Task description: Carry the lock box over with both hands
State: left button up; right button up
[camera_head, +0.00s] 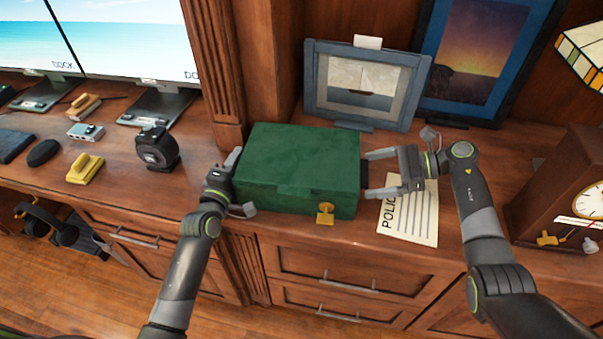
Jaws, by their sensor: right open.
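The green lock box (300,165) sits on the wood counter with its lid shut and a brass latch (325,213) at its front. My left gripper (232,168) is at the box's left end, very close to it. Its fingers partly overlap or are hidden by the box edge, so I cannot tell whether it is open or grips anything. My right gripper (381,173) is open at the right end. Its two fingers point left, above and below a dark handle (364,173) on that end, with no visible grip on it.
A framed boat picture (318,85) stands behind the box. A policy paper (410,212) lies to its right, and a wood clock (555,190) stands further right. A black tape-like device (156,150) and monitors are on the desk at left. Drawers are below.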

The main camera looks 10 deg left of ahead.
pick_arm(q)
jog(key=shift+w+d, duration=0.1)
jog(key=shift+w, duration=0.55)
pick_arm(e)
jog(key=shift+a+f, duration=0.15)
jog(key=shift+a, duration=0.25)
pick_arm(q)
jog(key=shift+c, duration=0.3)
pick_arm(e)
jog(key=shift+c, duration=0.3)
pick_arm(q)
jog(key=c, duration=0.7)
pick_arm(e)
jog(key=c, duration=0.7)
pick_arm(q)
grip_shut()
pick_arm(e)
jog(key=c, duration=1.2)
pick_arm(q)
jog(key=shift+r, duration=0.2)
